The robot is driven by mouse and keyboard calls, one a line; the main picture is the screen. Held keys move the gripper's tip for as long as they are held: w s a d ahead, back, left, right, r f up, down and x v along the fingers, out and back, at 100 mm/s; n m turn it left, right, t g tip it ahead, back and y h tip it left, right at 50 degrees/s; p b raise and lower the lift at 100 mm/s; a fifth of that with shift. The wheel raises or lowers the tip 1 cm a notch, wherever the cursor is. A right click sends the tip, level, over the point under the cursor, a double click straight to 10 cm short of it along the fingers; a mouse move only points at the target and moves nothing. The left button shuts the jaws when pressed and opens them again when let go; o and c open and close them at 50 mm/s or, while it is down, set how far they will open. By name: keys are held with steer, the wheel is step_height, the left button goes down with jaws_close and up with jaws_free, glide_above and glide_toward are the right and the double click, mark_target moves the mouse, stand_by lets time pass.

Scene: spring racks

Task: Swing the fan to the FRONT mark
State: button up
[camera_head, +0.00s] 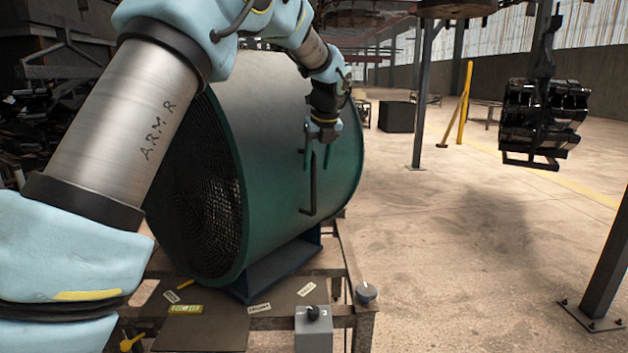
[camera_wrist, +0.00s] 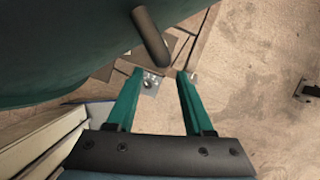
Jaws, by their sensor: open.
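The fan is a large green drum (camera_head: 300,120) with a dark mesh grille on its left face, on a blue base (camera_head: 275,270). A dark bar handle (camera_head: 308,190) stands out from its right side. My gripper (camera_head: 318,152) is open beside the drum, near the handle's upper part. In the wrist view my gripper (camera_wrist: 160,75) points its two green fingers toward the handle (camera_wrist: 151,38), which appears just beyond the fingertips. The drum (camera_wrist: 60,45) fills the upper left.
The fan stands on a rusty metal table (camera_head: 345,270). A dark hanging load (camera_head: 541,115) and a steel post (camera_head: 605,260) are at right. The concrete floor between is open.

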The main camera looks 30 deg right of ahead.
mark_target(315, 176)
steer(key=p+x, duration=0.1)
steer(key=x, duration=0.6)
steer(key=shift+f, duration=0.1)
steer(key=shift+c, duration=0.4)
jaws_close()
stand_by(0.8)
